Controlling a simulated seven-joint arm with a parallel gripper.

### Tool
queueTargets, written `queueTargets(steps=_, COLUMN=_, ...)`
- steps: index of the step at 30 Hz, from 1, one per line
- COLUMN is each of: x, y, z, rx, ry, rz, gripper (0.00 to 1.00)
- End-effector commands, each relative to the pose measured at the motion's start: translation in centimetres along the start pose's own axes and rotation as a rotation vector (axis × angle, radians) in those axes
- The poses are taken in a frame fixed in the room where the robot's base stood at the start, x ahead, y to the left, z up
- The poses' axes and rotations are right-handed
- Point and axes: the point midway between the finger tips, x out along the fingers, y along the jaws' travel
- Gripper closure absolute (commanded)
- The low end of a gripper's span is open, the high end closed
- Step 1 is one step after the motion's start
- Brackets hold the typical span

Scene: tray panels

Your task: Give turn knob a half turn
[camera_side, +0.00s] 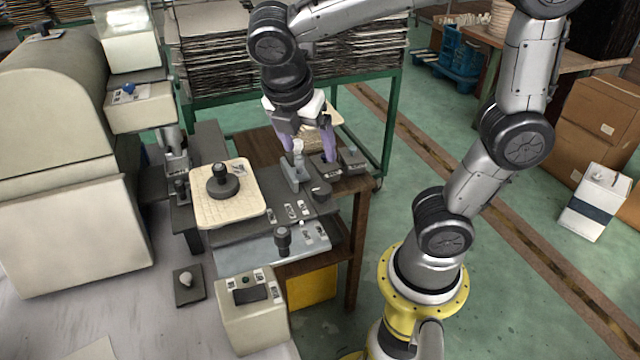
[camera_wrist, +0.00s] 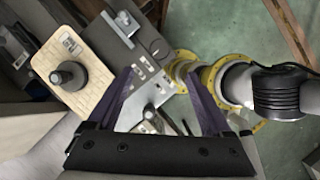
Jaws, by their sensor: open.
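Several knobs show, and I cannot tell by label which is the turn knob. A large black knob (camera_side: 222,181) on a round base stands on the cream plate, also seen in the wrist view (camera_wrist: 69,75). Another black knob (camera_side: 283,238) stands upright on the blue-grey panel. My gripper (camera_side: 308,158) is open, pointing down over the far end of the panels, its purple fingers apart with nothing seen held; it also shows in the wrist view (camera_wrist: 157,72).
An upright grey lever (camera_side: 291,172) stands close to my fingers. Small switches (camera_side: 292,211) sit on the grey panel. A cream control box (camera_side: 250,312) stands in front, a large cream machine (camera_side: 65,150) at left, and stacked sheets on a green rack (camera_side: 345,60) behind.

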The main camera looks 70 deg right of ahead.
Motion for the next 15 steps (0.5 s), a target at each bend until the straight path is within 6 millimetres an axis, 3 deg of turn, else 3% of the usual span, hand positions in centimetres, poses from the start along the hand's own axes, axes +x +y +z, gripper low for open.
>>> queueTargets(steps=5, x=1.2, y=0.0, z=-0.2, rx=-0.005, ry=0.000, rz=0.000, gripper=0.16)
queueTargets(steps=15, x=7.6, y=-0.1, z=-0.2, rx=-0.002, ry=0.001, rz=-0.003, gripper=0.16)
